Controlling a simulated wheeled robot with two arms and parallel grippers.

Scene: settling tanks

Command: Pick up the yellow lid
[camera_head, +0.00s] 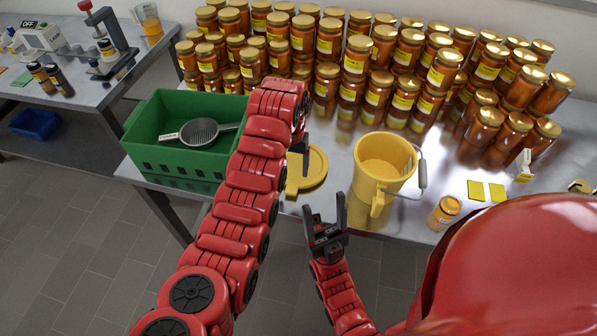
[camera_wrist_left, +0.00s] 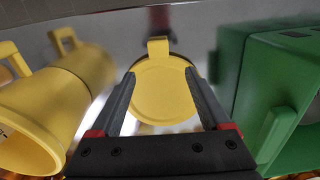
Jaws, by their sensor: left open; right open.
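The yellow lid (camera_head: 316,170) lies flat on the metal table, between the green crate and the yellow bucket. It is round with a tab, and my left arm covers part of it in the head view. In the left wrist view the lid (camera_wrist_left: 162,98) shows between the two fingers of my left gripper (camera_wrist_left: 160,78). My left gripper (camera_head: 303,158) is open and empty, close above the lid; whether it touches cannot be told. My right gripper (camera_head: 327,218) is open and empty, fingers up, in front of the table edge.
The yellow bucket (camera_head: 384,160) with a handle stands right of the lid. The green crate (camera_head: 165,160) holding a strainer (camera_head: 200,131) stands left. Many filled jars (camera_head: 355,55) crowd the back. A small orange jar (camera_head: 444,211) and yellow cards (camera_head: 476,190) lie right.

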